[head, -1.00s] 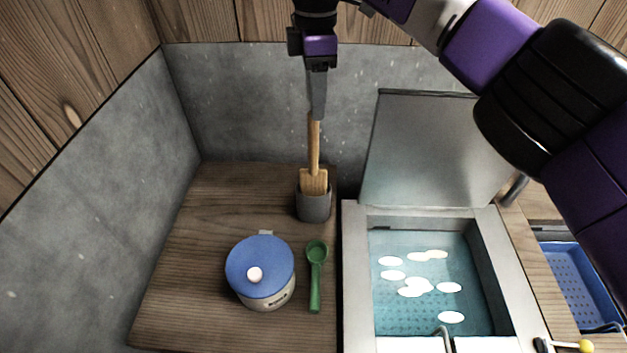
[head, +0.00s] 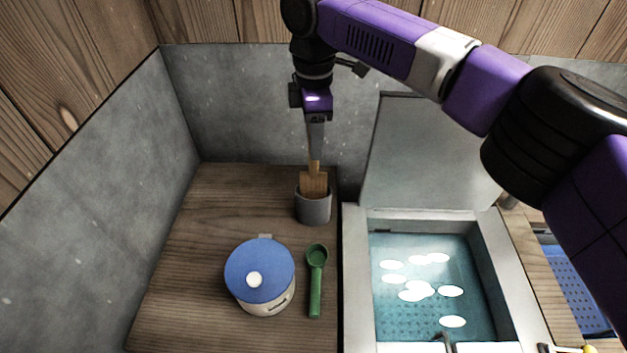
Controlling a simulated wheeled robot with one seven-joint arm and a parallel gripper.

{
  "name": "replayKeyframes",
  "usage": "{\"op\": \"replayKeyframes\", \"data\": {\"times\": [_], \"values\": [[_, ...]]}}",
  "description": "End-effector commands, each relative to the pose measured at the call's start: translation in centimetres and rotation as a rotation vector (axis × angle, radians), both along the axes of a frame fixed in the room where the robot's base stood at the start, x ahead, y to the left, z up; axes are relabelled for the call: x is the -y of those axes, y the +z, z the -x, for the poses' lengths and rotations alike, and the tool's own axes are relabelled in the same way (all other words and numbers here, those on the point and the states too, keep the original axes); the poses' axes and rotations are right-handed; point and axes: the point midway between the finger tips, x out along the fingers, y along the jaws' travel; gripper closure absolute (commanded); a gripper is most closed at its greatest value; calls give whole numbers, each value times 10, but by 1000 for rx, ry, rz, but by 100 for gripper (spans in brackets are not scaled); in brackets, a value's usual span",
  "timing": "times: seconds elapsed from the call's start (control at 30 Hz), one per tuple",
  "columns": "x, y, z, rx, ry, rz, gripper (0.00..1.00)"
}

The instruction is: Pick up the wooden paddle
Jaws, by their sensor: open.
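The wooden paddle (head: 313,185) stands upright in a grey cup (head: 313,208) at the back right of the wooden counter. Its flat end shows above the cup rim, and only a short piece of its handle shows above that. My gripper (head: 315,155) points down from above, with its fingers at the upper part of the handle. The fingers overlap the handle in this view and hide the rest of it. The gripper is open; whether the handle lies between the fingers I cannot tell.
A white jar with a blue lid (head: 260,270) and a green scoop (head: 316,280) are in front of the cup. A water basin (head: 352,270) with white discs and a raised lid (head: 430,155) is on the right. Grey walls stand behind and left.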

Motion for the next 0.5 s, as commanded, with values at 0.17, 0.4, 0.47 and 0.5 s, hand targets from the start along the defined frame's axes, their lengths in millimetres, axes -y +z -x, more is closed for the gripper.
{"op": "replayKeyframes", "data": {"times": [0.17, 0.4, 0.47, 0.5], "values": [[0, -1, 0, 0, 0, 0, 54], [0, 0, 0, 0, 0, 0, 97], [0, 0, 0, 0, 0, 0, 100], [0, 0, 0, 0, 0, 0, 100]]}}
